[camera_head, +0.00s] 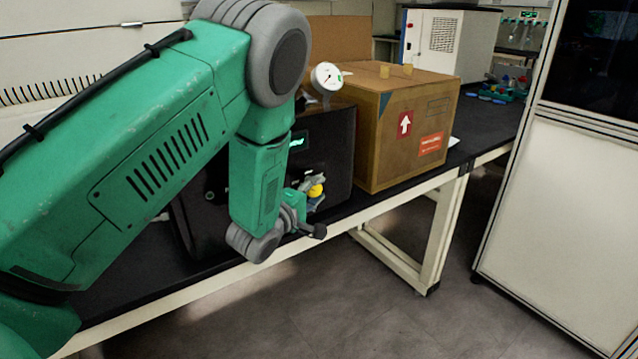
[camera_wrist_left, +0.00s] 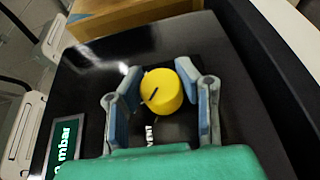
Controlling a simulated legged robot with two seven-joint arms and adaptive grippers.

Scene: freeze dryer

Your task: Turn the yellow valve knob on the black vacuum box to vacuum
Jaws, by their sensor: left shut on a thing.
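The yellow valve knob (camera_head: 316,190) is on the front of the black vacuum box (camera_head: 330,150). In the left wrist view the knob (camera_wrist_left: 163,88) is round with a short black pointer line, which points toward the lower left of that picture. My left gripper (camera_head: 312,187) is at the box front, and its fingers (camera_wrist_left: 161,98) lie on both sides of the knob, shut on it. White lettering, partly hidden, shows just below the knob in the wrist view. My arm covers much of the box in the head view. My right gripper is not in view.
A round white gauge (camera_head: 326,77) stands on top of the box. A lit display reading mbar (camera_wrist_left: 66,143) is on the box face. A cardboard box (camera_head: 415,125) stands close on the right on the black bench. The floor in front is clear. A white cabinet (camera_head: 560,200) is at right.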

